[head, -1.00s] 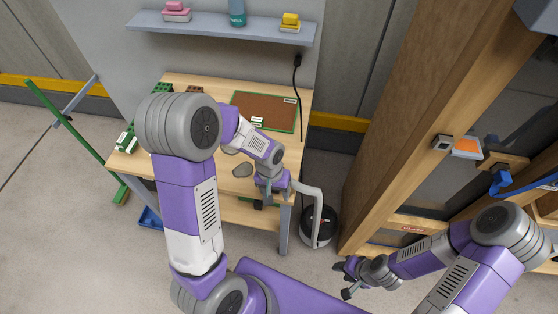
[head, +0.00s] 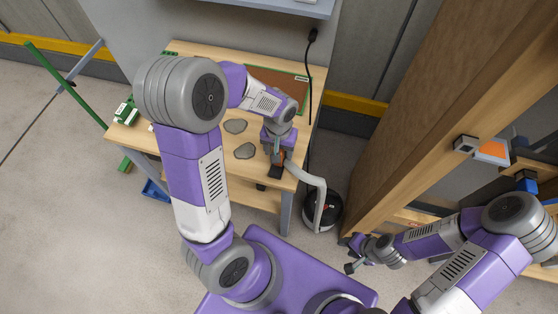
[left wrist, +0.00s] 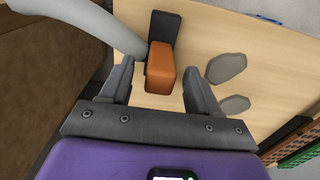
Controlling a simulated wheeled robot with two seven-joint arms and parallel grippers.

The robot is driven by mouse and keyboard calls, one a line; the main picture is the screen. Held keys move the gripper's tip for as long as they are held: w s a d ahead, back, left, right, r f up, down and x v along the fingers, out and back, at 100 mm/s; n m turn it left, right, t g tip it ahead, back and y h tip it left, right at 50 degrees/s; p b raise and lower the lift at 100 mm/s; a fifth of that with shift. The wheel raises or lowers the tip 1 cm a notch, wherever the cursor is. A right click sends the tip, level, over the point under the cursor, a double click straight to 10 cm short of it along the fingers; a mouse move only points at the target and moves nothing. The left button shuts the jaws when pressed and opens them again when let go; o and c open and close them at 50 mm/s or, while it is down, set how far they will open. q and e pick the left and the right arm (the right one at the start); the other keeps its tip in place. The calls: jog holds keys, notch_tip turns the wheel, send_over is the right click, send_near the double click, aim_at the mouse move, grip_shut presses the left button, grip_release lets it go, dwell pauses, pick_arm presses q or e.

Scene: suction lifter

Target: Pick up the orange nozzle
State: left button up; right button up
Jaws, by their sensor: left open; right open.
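The orange nozzle (left wrist: 161,68) shows in the left wrist view as a rounded block beside a dark block (left wrist: 164,27), with a grey hose (left wrist: 110,22) close on its left. My left gripper (left wrist: 158,74) is open, with one finger on each side of the nozzle in the picture. Gaps show on both sides, and I cannot tell how far the fingers reach down around it. In the head view the left gripper (head: 276,148) is over the table's front right corner and mostly hides the nozzle. My right gripper (head: 352,254) is open and empty, away from the table.
The wooden table (head: 205,148) holds two grey flat stones (head: 244,151) left of the left gripper and a brown green-edged board behind. A round black-and-white canister (head: 324,212) stands on the floor at the right. A wooden frame (head: 420,150) rises beyond it.

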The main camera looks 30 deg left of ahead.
aim_at(277, 170)
pick_arm(q)
notch_tip(277, 170, down, 4)
jog(key=shift+f+b, duration=0.1)
jog(key=shift+b, duration=0.4)
jog(key=c, duration=1.1)
